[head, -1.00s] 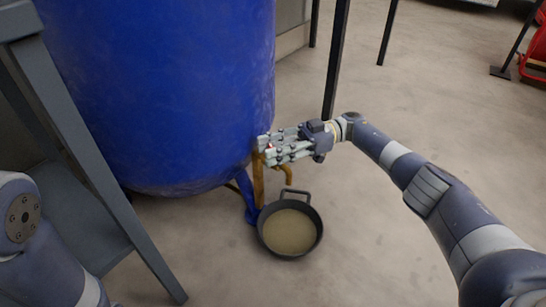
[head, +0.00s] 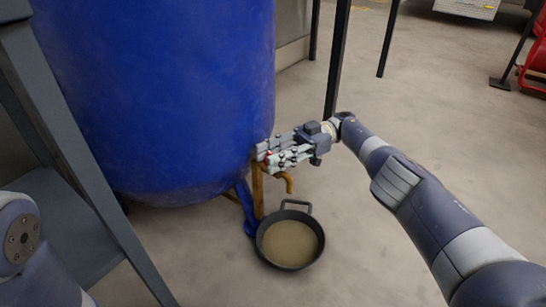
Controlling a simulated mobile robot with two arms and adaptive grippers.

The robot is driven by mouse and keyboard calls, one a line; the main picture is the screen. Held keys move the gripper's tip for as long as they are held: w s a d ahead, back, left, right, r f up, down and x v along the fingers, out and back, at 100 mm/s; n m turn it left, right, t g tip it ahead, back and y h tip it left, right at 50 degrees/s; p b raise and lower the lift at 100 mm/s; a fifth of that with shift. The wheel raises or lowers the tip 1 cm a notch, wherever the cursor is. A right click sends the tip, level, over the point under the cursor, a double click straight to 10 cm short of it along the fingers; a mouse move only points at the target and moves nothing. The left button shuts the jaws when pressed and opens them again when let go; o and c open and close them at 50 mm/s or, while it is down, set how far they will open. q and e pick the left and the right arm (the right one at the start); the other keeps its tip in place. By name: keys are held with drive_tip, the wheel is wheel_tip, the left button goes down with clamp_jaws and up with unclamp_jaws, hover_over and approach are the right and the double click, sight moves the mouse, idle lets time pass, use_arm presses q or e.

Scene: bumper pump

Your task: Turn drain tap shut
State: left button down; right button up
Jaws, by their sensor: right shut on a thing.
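The drain tap's brass pipe and spout (head: 287,182) show under the blue tank (head: 170,95), at its lower right. My right gripper (head: 264,154) is at the tap, beside the tank's side. It is shut on the tap's handle, of which only a small red bit (head: 268,155) shows between the fingers. The rest of the handle is hidden. A dark pan (head: 318,243) with murky liquid stands on the floor below the spout. My left arm shows at the lower left, but its gripper is out of view.
A grey metal frame (head: 85,165) stands at the left. A blue tank leg (head: 245,205) reaches the floor beside the pan. Dark posts (head: 338,60) stand behind my right arm. The floor (head: 400,110) at the right is mostly clear.

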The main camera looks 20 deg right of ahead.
drive_tip(key=shift+a, duration=0.1)
idle(0.5)
drive_tip(key=o, duration=1.1)
drive_tip(key=shift+r, duration=0.75)
wheel_tip(320, 180, up, 8)
drive_tip(key=shift+r, duration=0.25)
